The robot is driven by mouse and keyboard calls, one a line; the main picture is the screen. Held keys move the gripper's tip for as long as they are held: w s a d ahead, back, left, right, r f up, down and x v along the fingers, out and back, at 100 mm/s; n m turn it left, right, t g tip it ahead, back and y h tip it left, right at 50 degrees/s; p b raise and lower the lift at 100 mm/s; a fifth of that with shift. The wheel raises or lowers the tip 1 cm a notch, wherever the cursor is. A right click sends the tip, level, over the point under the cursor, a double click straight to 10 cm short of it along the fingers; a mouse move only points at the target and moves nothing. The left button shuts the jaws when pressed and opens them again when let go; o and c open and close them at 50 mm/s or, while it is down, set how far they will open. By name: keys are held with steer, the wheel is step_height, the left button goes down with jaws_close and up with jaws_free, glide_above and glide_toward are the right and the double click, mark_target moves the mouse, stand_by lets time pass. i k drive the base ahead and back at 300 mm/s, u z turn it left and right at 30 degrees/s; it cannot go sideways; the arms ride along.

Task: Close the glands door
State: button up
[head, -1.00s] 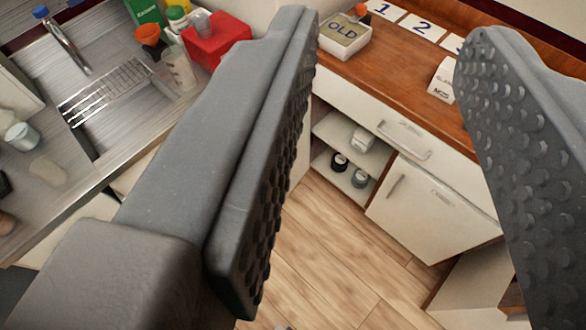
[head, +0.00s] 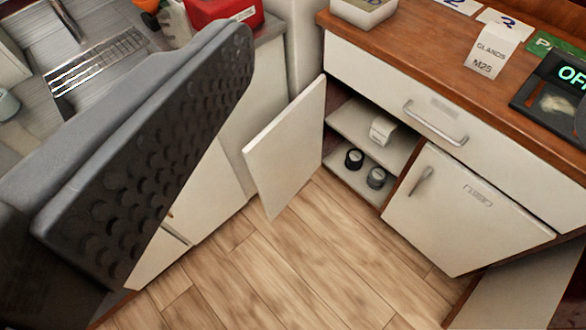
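A white cabinet door (head: 285,150) stands open at the left of a low compartment, swung out over the floor. No label shows on its visible face. The open compartment (head: 370,135) has shelves with a small white labelled box (head: 382,130) and two dark round items (head: 365,168). A second white door (head: 460,212) to the right is shut, with a handle and a label too small to read. One finger of my gripper (head: 150,160) fills the left side, in front of the open door and apart from it in the picture. The other finger is out of frame. Nothing is held in view.
A wooden counter (head: 420,45) above carries a "GLANDS M25" card (head: 490,48), a tray (head: 363,12) and a dark device with a lit display (head: 558,95). A drawer (head: 435,110) below it is shut. A sink bench (head: 95,65) is at left. The wood floor (head: 320,270) is clear.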

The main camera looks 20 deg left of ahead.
mark_target(283, 156)
steer(key=z, duration=0.05)
steer(key=k, duration=0.45)
steer(key=u, duration=0.5)
steer(key=i, duration=1.3)
steer(key=z, duration=0.3)
